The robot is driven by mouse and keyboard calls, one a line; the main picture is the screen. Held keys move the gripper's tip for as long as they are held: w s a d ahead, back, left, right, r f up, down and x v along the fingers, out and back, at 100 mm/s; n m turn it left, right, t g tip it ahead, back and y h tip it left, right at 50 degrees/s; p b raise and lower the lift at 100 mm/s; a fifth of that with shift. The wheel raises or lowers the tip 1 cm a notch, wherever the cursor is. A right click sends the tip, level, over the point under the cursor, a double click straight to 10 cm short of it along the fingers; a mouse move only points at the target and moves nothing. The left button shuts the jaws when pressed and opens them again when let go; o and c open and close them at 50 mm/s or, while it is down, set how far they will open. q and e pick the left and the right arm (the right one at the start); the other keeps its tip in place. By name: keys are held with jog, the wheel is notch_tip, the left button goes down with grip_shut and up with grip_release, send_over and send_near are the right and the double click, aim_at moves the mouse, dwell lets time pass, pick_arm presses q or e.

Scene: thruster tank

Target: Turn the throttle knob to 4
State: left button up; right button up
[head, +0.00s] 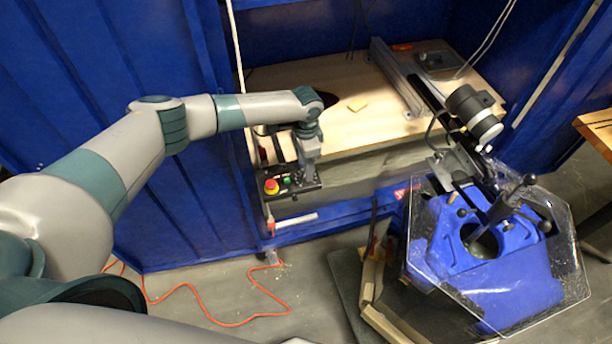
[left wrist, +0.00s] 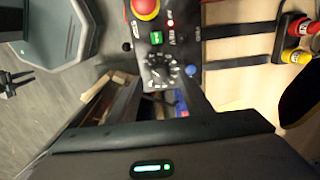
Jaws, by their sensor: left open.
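The throttle knob (left wrist: 161,70) is a black round dial with white marks around it on a dark control panel, in the middle of the left wrist view. I cannot read its pointer setting. In the head view the panel (head: 291,190) sits at the bench's front left corner, and the knob is hidden by my gripper. My left gripper (head: 309,178) points down over the panel's right part, open, with nothing seen in it. Its dark housing (left wrist: 150,150) fills the bottom of the left wrist view; its fingertips cannot be made out there. My right gripper cannot be clearly identified.
The wooden bench (head: 350,125) lies behind the panel. A blue machine with a clear guard (head: 555,270) stands right. An orange cable (head: 215,322) lies on the floor.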

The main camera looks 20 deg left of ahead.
pick_arm(q)
jog(key=shift+f+b, duration=1)
jog(key=shift+f, duration=0.5)
jog(key=shift+c, duration=0.7)
jog(key=c, duration=0.9)
